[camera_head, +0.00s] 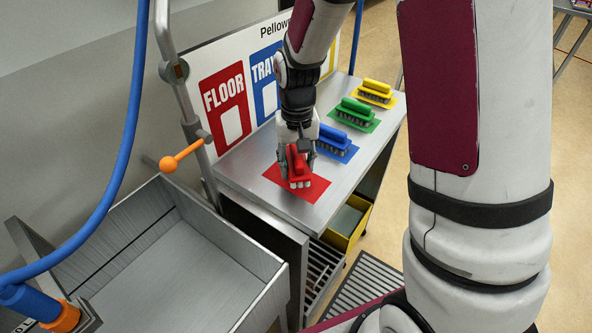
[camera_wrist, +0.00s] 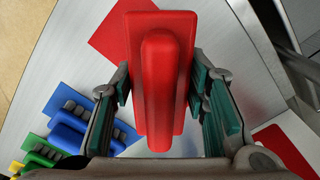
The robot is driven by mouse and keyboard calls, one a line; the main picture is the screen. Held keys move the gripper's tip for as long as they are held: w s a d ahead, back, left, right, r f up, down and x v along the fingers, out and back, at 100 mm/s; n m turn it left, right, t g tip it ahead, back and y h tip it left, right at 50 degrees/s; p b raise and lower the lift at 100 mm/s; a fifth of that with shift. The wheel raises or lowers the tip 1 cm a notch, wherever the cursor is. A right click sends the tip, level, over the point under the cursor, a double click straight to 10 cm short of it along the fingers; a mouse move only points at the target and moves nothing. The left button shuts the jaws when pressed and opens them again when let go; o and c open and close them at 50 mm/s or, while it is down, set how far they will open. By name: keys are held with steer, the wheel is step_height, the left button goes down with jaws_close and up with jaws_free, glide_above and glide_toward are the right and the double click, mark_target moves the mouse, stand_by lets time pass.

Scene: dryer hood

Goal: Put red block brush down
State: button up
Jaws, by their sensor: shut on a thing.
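The red block brush (camera_head: 299,170) is between the fingers of my gripper (camera_head: 297,158), with its bristles facing down. It is over or on the red mat (camera_head: 310,186) on the metal counter; whether the bristles touch is hard to tell. In the wrist view the red brush (camera_wrist: 155,75) fills the middle, with the green-padded fingers of my gripper (camera_wrist: 165,105) shut on both sides of it. Part of the red mat (camera_wrist: 115,30) shows beyond the brush, to its upper left.
Blue (camera_head: 333,138), green (camera_head: 355,109) and yellow (camera_head: 376,88) brushes sit on matching mats along the counter (camera_head: 240,165). A sign board (camera_head: 226,100) stands behind. A sink (camera_head: 170,260) with an orange-knobbed lever (camera_head: 170,163) and a blue hose (camera_head: 125,150) is at left.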

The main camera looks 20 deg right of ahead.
steer(key=shift+w, duration=0.25)
steer(key=shift+f, duration=1.75)
steer(key=shift+f, duration=0.1)
steer(key=o, duration=1)
